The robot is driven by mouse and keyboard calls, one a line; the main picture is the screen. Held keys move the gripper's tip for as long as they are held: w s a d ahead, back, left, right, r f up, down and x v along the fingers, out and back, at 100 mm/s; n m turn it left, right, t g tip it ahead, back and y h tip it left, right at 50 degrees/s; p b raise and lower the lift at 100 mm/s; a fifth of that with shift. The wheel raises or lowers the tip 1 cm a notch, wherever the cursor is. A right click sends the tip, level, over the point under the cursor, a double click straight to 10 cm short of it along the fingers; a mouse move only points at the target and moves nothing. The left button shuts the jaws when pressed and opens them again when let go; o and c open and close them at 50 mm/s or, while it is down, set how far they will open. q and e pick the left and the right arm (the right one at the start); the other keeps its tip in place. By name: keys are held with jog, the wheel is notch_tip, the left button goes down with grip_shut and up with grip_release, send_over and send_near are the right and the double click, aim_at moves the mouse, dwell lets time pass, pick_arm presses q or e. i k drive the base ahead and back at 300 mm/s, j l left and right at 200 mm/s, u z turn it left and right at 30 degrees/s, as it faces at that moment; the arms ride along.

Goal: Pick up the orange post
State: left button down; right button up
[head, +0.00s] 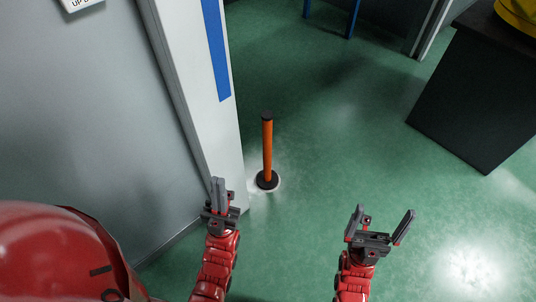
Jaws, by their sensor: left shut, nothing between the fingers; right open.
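The orange post (267,148) stands upright on the green floor, with a dark cap on top and a dark round base. It is beside the end of the grey wall. My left gripper (218,183) is shut and empty, to the left of the post in the picture and in front of the wall's end. My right gripper (382,224) is open and empty, to the right of the post and lower in the picture. Neither gripper appears to touch the post.
A grey wall (90,120) with a pale end column (185,60) bearing a blue strip fills the left. A dark box-like cabinet (475,100) with something yellow on it stands at right. Blue legs (352,18) show at the back. The green floor (340,130) between is clear.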

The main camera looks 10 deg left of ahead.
aim_at(267, 179)
jog(key=i+u, duration=0.1)
jog(key=u, duration=0.3)
jog(key=i+l+u, duration=0.1)
jog(key=u, duration=0.35)
jog(key=i+l+u, duration=0.1)
jog(key=u, duration=0.3)
jog(key=l+u, duration=0.25)
jog(key=u, duration=0.2)
jog(key=i+l+u, duration=0.15)
jog(key=l, duration=0.45)
jog(key=i+l+u, duration=0.2)
jog(key=l, duration=0.4)
jog(key=l+u, duration=0.15)
jog(key=l, duration=0.5)
jog(key=i+l+u, duration=0.15)
jog(key=l, duration=1)
jog(key=k+j, duration=0.2)
jog(key=k, duration=0.25)
